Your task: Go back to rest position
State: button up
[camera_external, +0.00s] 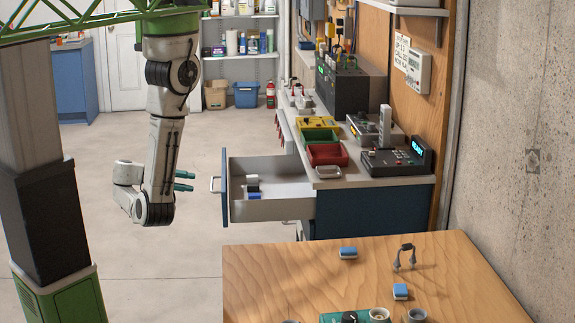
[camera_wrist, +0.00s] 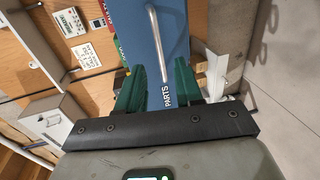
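My gripper (camera_external: 185,181) hangs at the end of my folded arm, left of the open drawer (camera_external: 270,208). Its two teal fingers point right toward the drawer front, with a gap of floor visible between them and the handle (camera_external: 214,184). In the wrist view the dark green fingers of my gripper (camera_wrist: 159,68) stand apart with nothing held between them. Behind them is the blue drawer front (camera_wrist: 140,40) with its silver handle and the word PARTS.
The drawer sticks out from the workbench (camera_external: 365,205) and holds a few small items. A wooden table (camera_external: 300,285) with blue-topped blocks and small parts stands in front. Shelves and a blue cabinet (camera_external: 72,80) are at the back. Floor around my arm is clear.

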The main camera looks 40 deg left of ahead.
jog(key=x, duration=0.6)
jog(key=shift+w, duration=0.2)
jog(key=shift+s, duration=0.1)
dwell(0.5)
jog(key=shift+v, duration=4.8)
jog(key=shift+x, duration=5.85)
jog(key=shift+s+r, duration=0.1)
jog(key=shift+r, duration=0.05)
jog(key=v, duration=0.9)
jog(key=shift+s+a, duration=0.2)
jog(key=shift+a, duration=0.05)
